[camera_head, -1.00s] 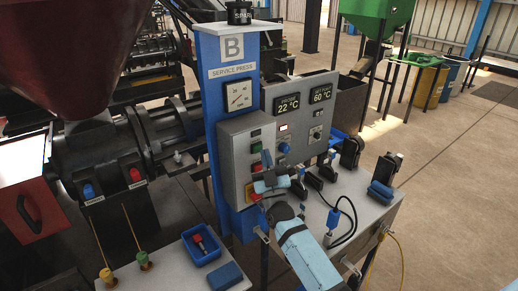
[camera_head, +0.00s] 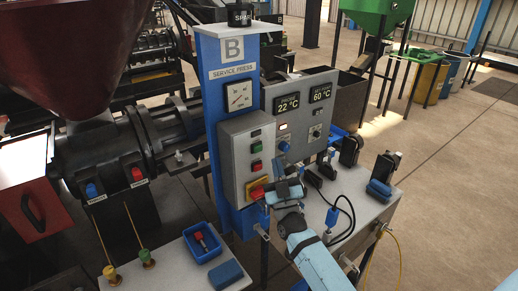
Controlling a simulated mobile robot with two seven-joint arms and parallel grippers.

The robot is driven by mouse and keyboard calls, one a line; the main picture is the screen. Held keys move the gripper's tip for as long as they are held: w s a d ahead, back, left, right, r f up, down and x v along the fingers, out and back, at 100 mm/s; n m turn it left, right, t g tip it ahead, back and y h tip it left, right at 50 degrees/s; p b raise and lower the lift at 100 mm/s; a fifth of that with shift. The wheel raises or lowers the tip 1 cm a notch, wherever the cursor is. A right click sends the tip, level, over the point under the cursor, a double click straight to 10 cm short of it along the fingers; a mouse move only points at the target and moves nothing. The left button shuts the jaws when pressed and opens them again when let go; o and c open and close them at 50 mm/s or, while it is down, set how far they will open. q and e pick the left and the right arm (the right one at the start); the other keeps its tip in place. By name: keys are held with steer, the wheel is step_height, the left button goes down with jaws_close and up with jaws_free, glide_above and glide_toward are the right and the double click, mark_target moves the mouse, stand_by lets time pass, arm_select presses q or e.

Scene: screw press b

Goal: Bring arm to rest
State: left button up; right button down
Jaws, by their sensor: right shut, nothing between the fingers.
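My right gripper (camera_head: 281,182) is shut and empty, in front of the service press's grey control box (camera_head: 235,150). Its light blue arm comes in from the bottom right. The gripper is just right of the red stop button (camera_head: 257,193) on its yellow plate; whether they touch cannot be told. A green button (camera_head: 256,147) and a red button (camera_head: 256,165) sit above it on the box. My left gripper is not in view.
The blue press column (camera_head: 213,95) stands behind the box. Right of it are a display panel (camera_head: 300,105) and a bench (camera_head: 352,208) with black clamps and a cable. A lower bench holds a blue tray (camera_head: 212,252). Open floor lies at right.

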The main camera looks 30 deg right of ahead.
stand_by(0.5)
steer(key=s+a+f+n+g+y+p, duration=0.1)
steer(key=s+a+f+n+g+y, duration=0.1)
steer(key=s+a+f+g+y, duration=0.4)
steer(key=s+a+f+n+g+y+p, duration=0.1)
steer(key=s+a+f+y, duration=0.2)
steer(key=f, duration=0.6)
steer(key=s+a+f+g, duration=0.2)
steer(key=s+f, duration=0.1)
steer(key=s, duration=0.2)
steer(key=s+a+f+g+p, duration=0.1)
steer(key=s+a+f+g, duration=0.2)
steer(key=s+f, duration=0.1)
steer(key=s+a+f+m+g, duration=0.1)
steer(key=s+a+f+g, duration=0.1)
steer(key=s, duration=0.4)
steer(key=shift+s+a+f+g, duration=0.25)
steer(key=shift+s+f+g, duration=0.2)
steer(key=shift+f, duration=0.45)
